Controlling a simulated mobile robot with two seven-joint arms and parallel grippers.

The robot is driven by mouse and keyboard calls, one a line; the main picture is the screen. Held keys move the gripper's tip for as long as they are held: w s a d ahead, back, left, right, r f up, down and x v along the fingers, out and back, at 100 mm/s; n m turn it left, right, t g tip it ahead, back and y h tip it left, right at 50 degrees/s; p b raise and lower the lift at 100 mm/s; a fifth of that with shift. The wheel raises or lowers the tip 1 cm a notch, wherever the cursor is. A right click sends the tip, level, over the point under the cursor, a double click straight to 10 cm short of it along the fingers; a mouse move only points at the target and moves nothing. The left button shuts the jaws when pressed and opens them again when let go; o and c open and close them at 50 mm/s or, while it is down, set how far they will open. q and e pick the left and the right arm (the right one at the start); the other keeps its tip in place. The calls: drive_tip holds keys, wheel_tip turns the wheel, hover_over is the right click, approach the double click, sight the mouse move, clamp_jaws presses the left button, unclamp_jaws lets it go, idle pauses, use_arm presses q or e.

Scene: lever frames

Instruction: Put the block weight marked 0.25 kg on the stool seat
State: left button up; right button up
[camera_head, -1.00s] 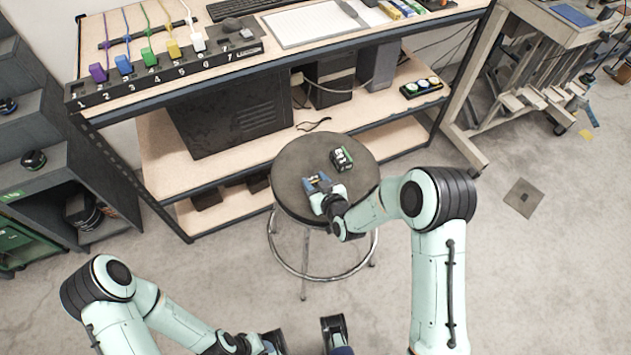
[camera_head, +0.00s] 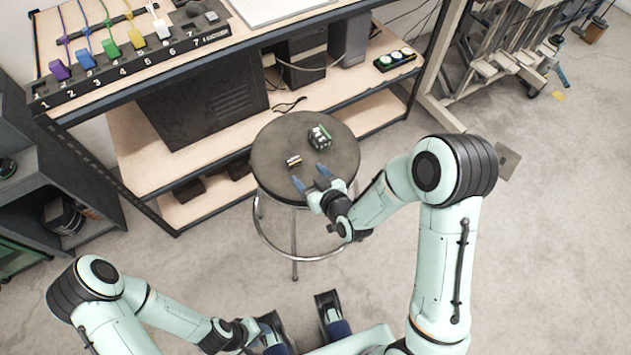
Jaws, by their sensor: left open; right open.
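The stool seat (camera_head: 275,150) is a dark round disc in the middle of the head view. A small block with yellowish and dark parts (camera_head: 294,161) lies on it, left of centre; its marking is too small to read. A larger dark block with green and white parts (camera_head: 319,138) stands behind it to the right. My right gripper (camera_head: 311,177) is open and empty over the seat's front edge, its blue fingertips just in front of the small block and apart from it. My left gripper (camera_head: 254,332) is low at the bottom, away from the stool, its fingers hard to make out.
A workbench (camera_head: 190,92) with lower shelves stands behind the stool. A numbered rack (camera_head: 135,60) with coloured padlock-like pieces is on its top. A dark tray with several round items (camera_head: 395,60) is on the shelf at right. Grey shelving (camera_head: 60,165) is at left.

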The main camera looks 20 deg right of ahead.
drive_tip(key=shift+v, duration=1.65)
